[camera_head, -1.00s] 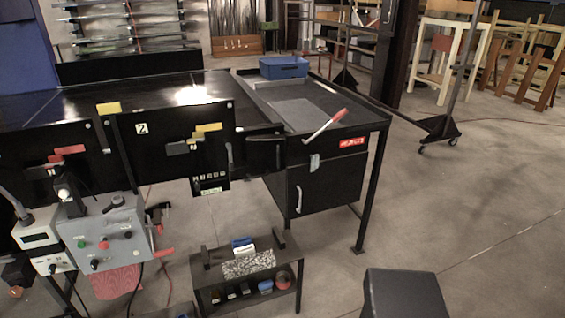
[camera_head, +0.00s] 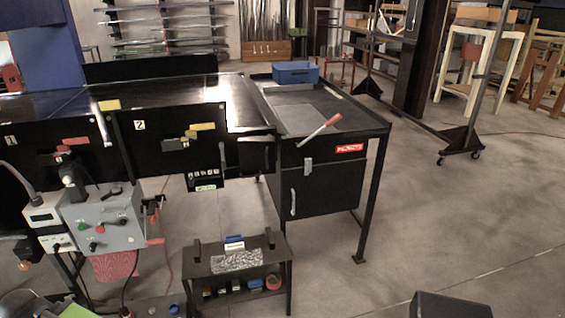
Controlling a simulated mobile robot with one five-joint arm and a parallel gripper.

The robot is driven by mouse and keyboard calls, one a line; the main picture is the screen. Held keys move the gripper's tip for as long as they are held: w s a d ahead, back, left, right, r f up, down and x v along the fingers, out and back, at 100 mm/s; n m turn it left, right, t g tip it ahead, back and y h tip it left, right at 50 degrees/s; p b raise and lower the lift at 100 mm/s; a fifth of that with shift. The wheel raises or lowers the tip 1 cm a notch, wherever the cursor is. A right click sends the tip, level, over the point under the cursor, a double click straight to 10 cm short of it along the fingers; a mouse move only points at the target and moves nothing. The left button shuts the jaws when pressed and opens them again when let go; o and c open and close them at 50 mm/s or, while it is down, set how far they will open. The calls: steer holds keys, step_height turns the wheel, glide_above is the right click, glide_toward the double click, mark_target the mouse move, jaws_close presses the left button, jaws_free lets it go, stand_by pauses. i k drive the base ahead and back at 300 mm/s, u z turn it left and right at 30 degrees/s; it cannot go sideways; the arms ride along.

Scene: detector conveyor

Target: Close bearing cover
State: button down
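A long black conveyor machine (camera_head: 160,85) stands on the left. Its front has black panels marked 1 (camera_head: 45,135) and 2 (camera_head: 170,120), each with red or yellow levers and dark latches. Near its right end is a smaller dark section (camera_head: 258,158) with a grey handle (camera_head: 253,139). I cannot tell for certain which part is the bearing cover, or whether it is open. My gripper is not in view.
A grey control box (camera_head: 103,222) stands in front at left. A low black shelf (camera_head: 212,283) with small parts stands in the middle. A black bench (camera_head: 375,125) holds a blue bin (camera_head: 296,73) and red-handled lever (camera_head: 325,131). A dark box (camera_head: 450,305) is at lower right; floor beyond it is open.

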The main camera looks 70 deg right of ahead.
mark_target(254, 153)
steer(key=z, duration=0.4)
steer(key=i, duration=1)
steer(key=u, duration=0.15)
